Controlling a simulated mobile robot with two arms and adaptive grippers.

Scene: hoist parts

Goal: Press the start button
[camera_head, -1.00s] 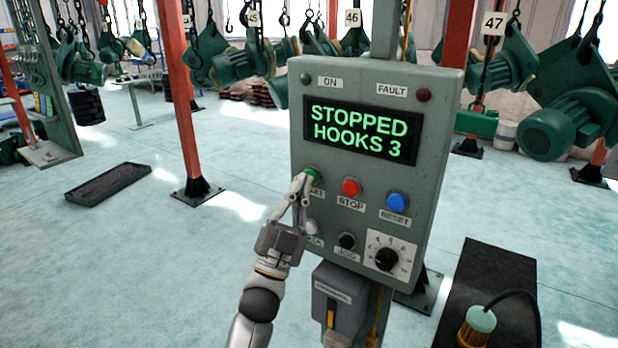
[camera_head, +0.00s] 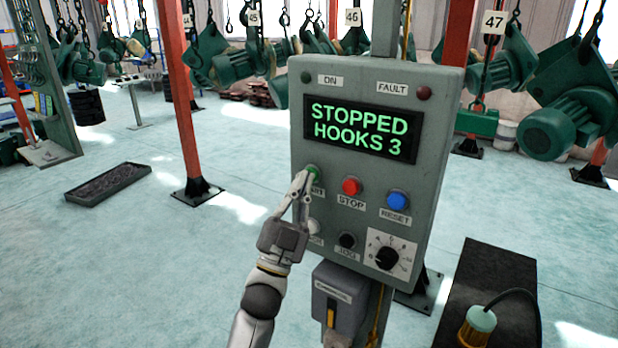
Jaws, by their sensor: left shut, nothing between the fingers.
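The grey control panel (camera_head: 440,130) stands upright in the middle of the head view. Its display (camera_head: 361,131) reads "STOPPED HOOKS 3" in green. The green start button (camera_head: 316,174) is at the left of the button row, partly hidden behind my fingertips. My left gripper (camera_head: 303,178) is shut and empty, its tips at the start button; whether they touch or press it I cannot tell. The fingers also cover part of the button's label. The red stop button (camera_head: 351,186) and blue reset button (camera_head: 397,201) are to the right. My right gripper is not in view.
Below the start button are a white button (camera_head: 313,227), a black jog button (camera_head: 347,240) and a dial (camera_head: 387,259). A grey box (camera_head: 340,298) hangs under the panel. A red post (camera_head: 182,120) stands behind left. Green hoists (camera_head: 570,118) hang at the back.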

